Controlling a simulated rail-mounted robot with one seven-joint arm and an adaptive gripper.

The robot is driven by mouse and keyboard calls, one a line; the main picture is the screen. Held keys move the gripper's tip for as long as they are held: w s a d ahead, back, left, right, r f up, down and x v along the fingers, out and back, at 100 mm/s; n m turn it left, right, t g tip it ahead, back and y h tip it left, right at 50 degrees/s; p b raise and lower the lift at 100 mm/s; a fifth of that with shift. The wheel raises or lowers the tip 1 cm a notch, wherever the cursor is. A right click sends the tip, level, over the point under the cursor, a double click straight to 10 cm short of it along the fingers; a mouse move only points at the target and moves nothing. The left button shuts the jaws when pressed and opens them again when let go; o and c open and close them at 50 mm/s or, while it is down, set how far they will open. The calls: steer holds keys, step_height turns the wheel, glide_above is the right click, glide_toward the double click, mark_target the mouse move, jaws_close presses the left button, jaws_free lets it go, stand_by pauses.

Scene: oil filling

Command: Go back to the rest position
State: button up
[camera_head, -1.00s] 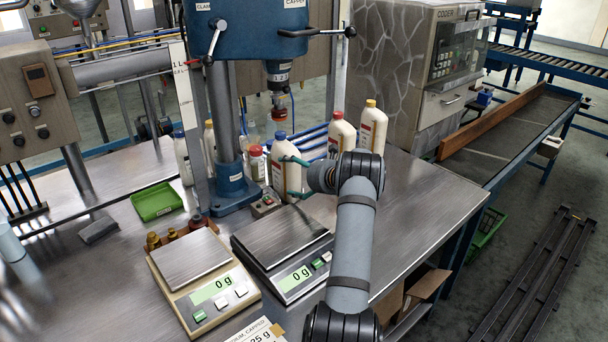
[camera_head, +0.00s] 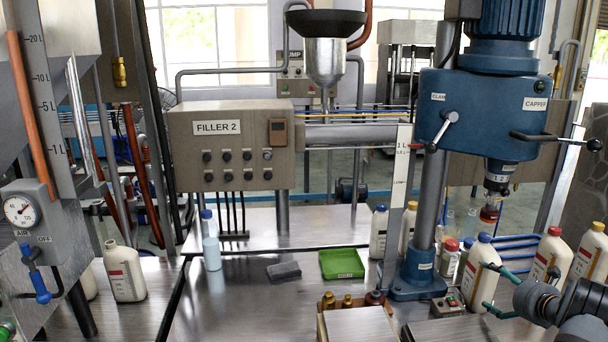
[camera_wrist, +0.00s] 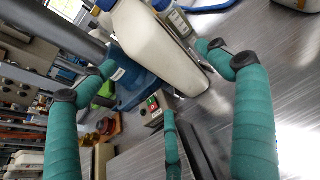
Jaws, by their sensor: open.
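My gripper (camera_head: 489,287) is open at the lower right of the head view, its teal fingers spread. A cream bottle with a blue cap (camera_head: 478,266) stands upright on the steel table (camera_head: 240,315), at the fingertips. In the wrist view the bottle (camera_wrist: 165,50) lies ahead, between the two fingers of my gripper (camera_wrist: 156,57). Gaps show on both sides there, so the fingers are not closed on it. The rest of my arm is mostly cut off by the head view's edge.
The blue capper (camera_head: 480,110) stands left of the bottle, its post base on the table. Bottles with red (camera_head: 546,260) and yellow caps (camera_head: 588,255) stand to the right. A green tray (camera_head: 341,264) and scales lie to the left. Filler 2 (camera_head: 230,150) stands behind.

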mark_target(478, 276)
steer(key=x, duration=1)
steer(key=shift+f, duration=0.2)
steer(key=shift+r, duration=0.2)
steer(key=shift+f, duration=0.15)
